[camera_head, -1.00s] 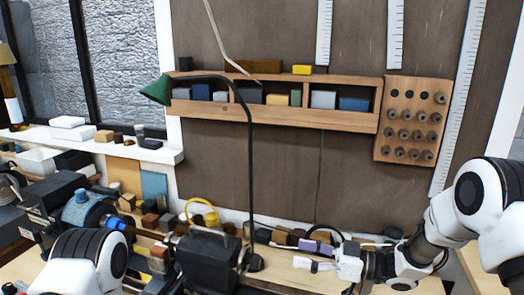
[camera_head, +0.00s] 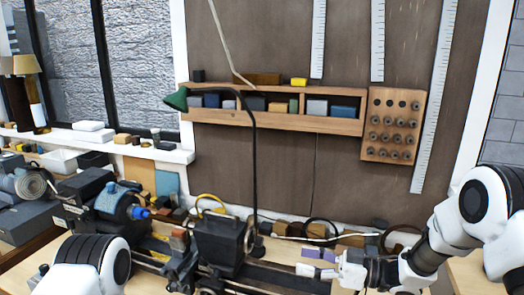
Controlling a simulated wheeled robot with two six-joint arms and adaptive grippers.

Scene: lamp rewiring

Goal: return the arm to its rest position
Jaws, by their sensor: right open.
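My right arm comes in from the right, with its gripper (camera_head: 316,262) low at the middle right over the workbench. The gripper points left and its jaws are open, with no object clearly seen between them. A purplish piece shows at its upper side; I cannot tell whether it is a finger or a block behind. My left arm (camera_head: 85,262) shows only as a white and black link at the lower left. Its gripper is not seen. The desk lamp (camera_head: 254,150) stands left of my right gripper, with its green shade (camera_head: 176,99) at the upper left.
A dark box-like device (camera_head: 217,240) stands on the bench left of my right gripper. Several small blocks and rings line the bench's back edge. A wooden shelf (camera_head: 270,119) and a holder with pegs (camera_head: 393,125) hang on the wall. A blue machine (camera_head: 120,203) is at left.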

